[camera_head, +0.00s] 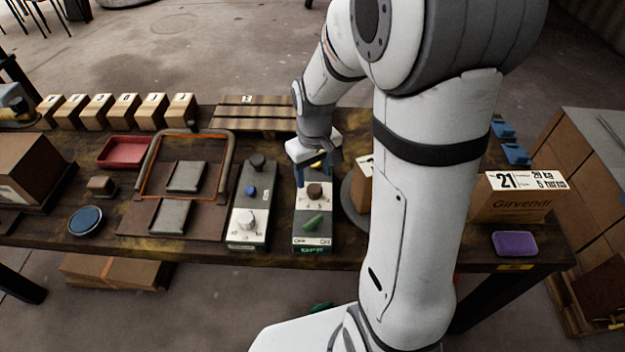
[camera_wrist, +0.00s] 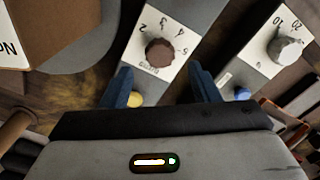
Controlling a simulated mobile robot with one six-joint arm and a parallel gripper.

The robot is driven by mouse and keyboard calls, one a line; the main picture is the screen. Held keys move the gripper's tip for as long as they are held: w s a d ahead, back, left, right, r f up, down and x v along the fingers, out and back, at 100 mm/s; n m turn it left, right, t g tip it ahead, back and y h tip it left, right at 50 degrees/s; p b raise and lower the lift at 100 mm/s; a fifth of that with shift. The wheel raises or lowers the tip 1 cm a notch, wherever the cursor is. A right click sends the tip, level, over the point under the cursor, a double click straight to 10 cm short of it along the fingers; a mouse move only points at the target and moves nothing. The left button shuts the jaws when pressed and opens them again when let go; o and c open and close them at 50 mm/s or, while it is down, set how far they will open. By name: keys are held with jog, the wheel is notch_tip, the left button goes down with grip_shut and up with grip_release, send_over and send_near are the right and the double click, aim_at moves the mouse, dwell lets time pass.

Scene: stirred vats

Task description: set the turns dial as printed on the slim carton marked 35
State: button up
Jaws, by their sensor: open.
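The brown dial (camera_head: 314,191) sits on a grey box with a white plate. In the wrist view the brown dial (camera_wrist: 160,52) has a scale with 2 to 5 legible; its small caption and pointer direction are unclear. My gripper (camera_head: 313,174) is open above this box, its blue fingers (camera_wrist: 162,86) apart, short of the dial, with a yellow button (camera_wrist: 135,99) near one fingertip. They do not touch the dial as far as I can see. A carton (camera_head: 361,187) is partly hidden behind my arm, its number unreadable. I cannot identify a carton marked 35.
A second box beside it has a pale dial (camera_head: 247,219) with 10 and 20 on its scale, and a blue button (camera_head: 250,191). A green switch (camera_head: 314,222) is in front of the brown dial. A carton marked 21 (camera_head: 508,207) and a purple block (camera_head: 515,243) stand right.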

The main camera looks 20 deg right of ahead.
aim_at(315, 186)
jog(key=shift+f, duration=2)
jog(key=shift+c, duration=0.6)
jog(key=c, duration=0.9)
jog(key=shift+m, duration=0.4)
jog(key=m, duration=0.3)
jog(key=shift+m, duration=0.3)
jog(key=shift+d+m+b, duration=0.1)
jog(key=shift+m+b, duration=0.25)
jog(key=shift+m, duration=1.85)
